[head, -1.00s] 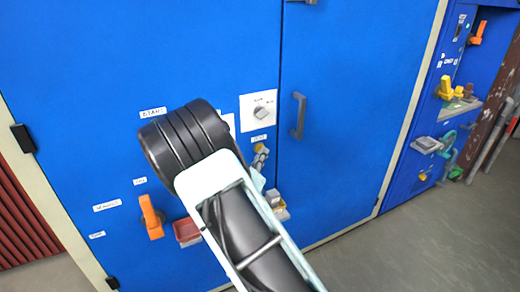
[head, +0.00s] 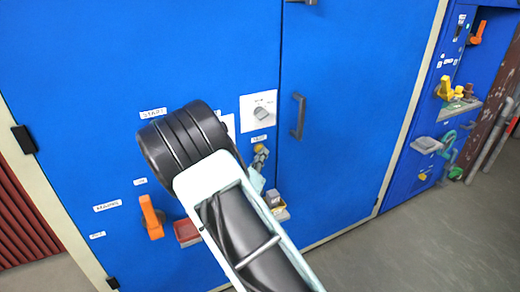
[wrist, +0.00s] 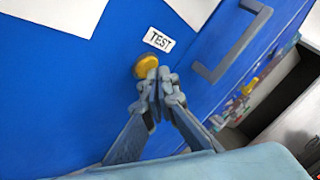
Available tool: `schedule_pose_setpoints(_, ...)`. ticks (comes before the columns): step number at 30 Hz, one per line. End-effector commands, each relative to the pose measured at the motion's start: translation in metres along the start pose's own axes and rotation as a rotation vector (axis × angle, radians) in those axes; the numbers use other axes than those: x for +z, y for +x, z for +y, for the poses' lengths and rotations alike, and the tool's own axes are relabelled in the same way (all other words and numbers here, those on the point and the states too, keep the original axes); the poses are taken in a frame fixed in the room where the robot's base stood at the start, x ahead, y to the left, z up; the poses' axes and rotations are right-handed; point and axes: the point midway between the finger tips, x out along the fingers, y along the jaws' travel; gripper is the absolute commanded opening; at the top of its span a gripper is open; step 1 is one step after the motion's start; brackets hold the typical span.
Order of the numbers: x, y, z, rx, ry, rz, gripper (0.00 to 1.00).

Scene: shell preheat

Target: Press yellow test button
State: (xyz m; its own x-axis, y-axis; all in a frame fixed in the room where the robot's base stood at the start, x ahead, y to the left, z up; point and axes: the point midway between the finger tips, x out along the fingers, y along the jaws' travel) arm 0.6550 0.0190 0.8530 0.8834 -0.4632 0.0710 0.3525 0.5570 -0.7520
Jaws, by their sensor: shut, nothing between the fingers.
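The yellow test button (wrist: 146,66) is a round knob on the blue cabinet front, just below a white TEST label (wrist: 158,40) in the wrist view. In the head view my arm hides most of the gripper.
A grey door handle (head: 298,115) stands to the right of the button. A white plate with a rotary switch (head: 263,112) is above it. A small shelf with a grey block (head: 273,198) is below.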

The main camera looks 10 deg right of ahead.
Motion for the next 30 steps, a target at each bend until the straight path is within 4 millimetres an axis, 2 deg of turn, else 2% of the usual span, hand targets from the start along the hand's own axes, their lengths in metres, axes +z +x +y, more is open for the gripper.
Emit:
schedule_pose_setpoints(6, -0.005, -0.008, -0.006, 0.000, -0.002, -0.001, 0.00)
schedule_pose_setpoints(17, -0.007, -0.010, -0.007, 0.000, -0.001, 0.000, 0.00)
schedule_pose_setpoints(30, -0.028, -0.039, -0.029, 0.001, -0.002, 0.001, 0.00)
